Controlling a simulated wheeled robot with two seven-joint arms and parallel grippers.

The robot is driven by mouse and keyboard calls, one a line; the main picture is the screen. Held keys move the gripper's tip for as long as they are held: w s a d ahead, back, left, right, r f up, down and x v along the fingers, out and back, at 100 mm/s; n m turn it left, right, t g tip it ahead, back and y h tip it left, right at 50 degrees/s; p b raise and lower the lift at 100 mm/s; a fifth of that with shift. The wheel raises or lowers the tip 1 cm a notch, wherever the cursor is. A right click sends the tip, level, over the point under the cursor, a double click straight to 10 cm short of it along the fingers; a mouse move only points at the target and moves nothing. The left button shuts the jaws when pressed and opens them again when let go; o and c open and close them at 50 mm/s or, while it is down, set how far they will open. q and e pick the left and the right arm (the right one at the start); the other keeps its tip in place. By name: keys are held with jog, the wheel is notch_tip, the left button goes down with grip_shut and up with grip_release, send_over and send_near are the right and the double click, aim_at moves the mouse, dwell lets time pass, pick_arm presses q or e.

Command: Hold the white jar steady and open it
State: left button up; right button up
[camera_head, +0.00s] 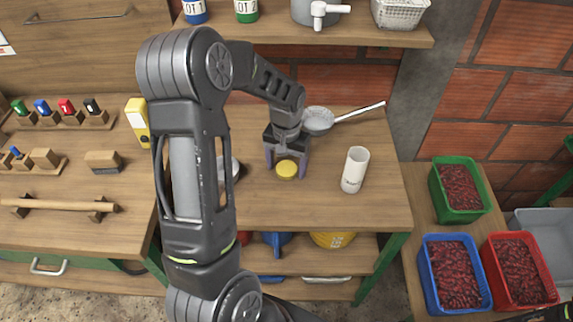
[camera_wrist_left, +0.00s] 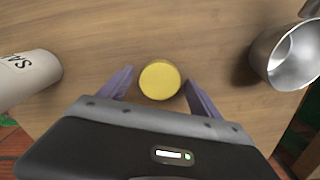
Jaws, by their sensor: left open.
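A round yellow lid-like top (camera_head: 286,169) sits on the wooden table in the head view. It also shows in the left wrist view (camera_wrist_left: 159,80). Any jar body under it is hidden from above. My left gripper (camera_head: 286,172) is open, with one purple-grey finger on each side of the yellow top; in the left wrist view (camera_wrist_left: 160,82) a gap shows on both sides. A white cylinder (camera_head: 355,170) with dark lettering stands upright to the right in the head view; in the left wrist view (camera_wrist_left: 25,80) it is at the left. My right gripper does not show.
A metal cup (camera_wrist_left: 288,55) stands on the other side of the yellow top, partly behind my left arm in the head view. A strainer (camera_head: 319,120) with a long handle lies at the back. Red, blue and green crates (camera_head: 463,190) stand on the right.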

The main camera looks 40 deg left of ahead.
aim_at(287, 169)
pick_arm(q)
notch_tip(287, 169, up, 12)
jog(key=shift+r+b, duration=0.15)
jog(key=shift+b, duration=0.3)
dwell(0.8)
